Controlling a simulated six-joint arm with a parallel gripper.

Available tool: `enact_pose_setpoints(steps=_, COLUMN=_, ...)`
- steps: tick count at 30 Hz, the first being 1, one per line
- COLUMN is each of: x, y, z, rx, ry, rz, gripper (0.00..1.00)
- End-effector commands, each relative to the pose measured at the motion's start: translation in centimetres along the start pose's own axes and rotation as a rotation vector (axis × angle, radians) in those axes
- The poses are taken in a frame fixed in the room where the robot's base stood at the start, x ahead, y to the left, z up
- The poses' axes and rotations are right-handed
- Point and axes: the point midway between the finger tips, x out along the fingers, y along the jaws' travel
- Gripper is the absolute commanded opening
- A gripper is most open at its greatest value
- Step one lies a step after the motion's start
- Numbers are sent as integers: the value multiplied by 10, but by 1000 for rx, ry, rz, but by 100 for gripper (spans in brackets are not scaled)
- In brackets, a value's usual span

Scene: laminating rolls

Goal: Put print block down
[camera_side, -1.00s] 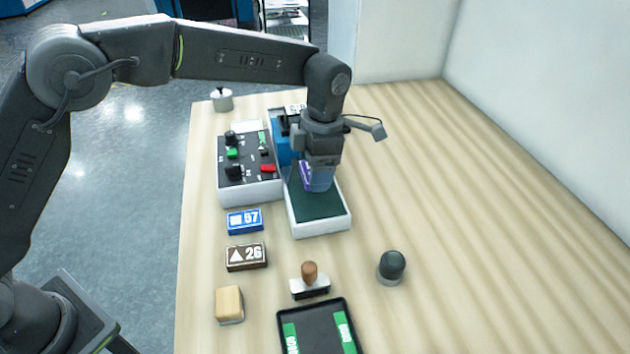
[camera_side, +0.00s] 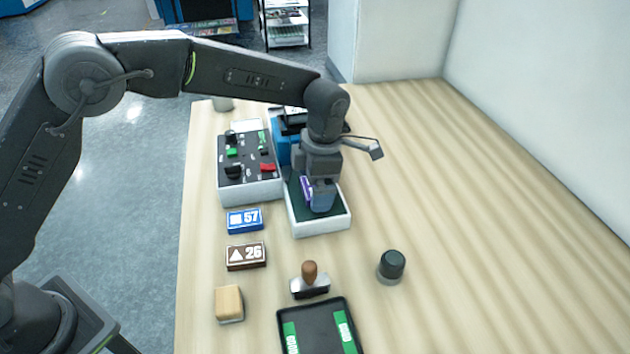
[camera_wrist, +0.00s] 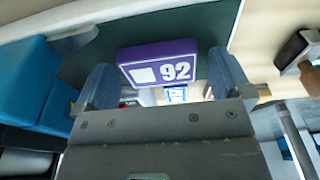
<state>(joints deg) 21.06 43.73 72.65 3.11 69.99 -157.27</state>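The purple print block (camera_wrist: 160,62), marked 92 in white, sits between the two fingers of my gripper (camera_wrist: 165,85) in the wrist view. In the side view the purple block (camera_side: 306,188) is mostly hidden behind my gripper (camera_side: 320,198). My gripper points down over the front part of the white-rimmed tray with the dark green bed (camera_side: 322,229). I cannot tell whether the block touches the bed.
A control panel (camera_side: 234,171) with buttons stands left of the tray, and a blue machine part (camera_side: 283,150) behind it. In front are blue 57 (camera_side: 244,220) and brown 26 (camera_side: 246,256) blocks, a wooden-handled stamp (camera_side: 310,283) and a dark knob (camera_side: 391,267). The table's right side is clear.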

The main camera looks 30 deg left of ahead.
Motion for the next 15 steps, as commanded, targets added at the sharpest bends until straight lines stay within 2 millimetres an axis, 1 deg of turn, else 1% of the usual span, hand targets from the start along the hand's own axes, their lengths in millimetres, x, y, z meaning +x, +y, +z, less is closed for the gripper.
enact_pose_setpoints(steps=8, x=-3, y=0, z=0, rx=0, ry=-1, rz=0, gripper=97)
enact_pose_setpoints(steps=11, x=-13, y=0, z=0, rx=0, ry=-2, rz=1, gripper=97)
enact_pose_setpoints(steps=15, x=-39, y=0, z=0, rx=0, ry=-5, rz=2, gripper=97)
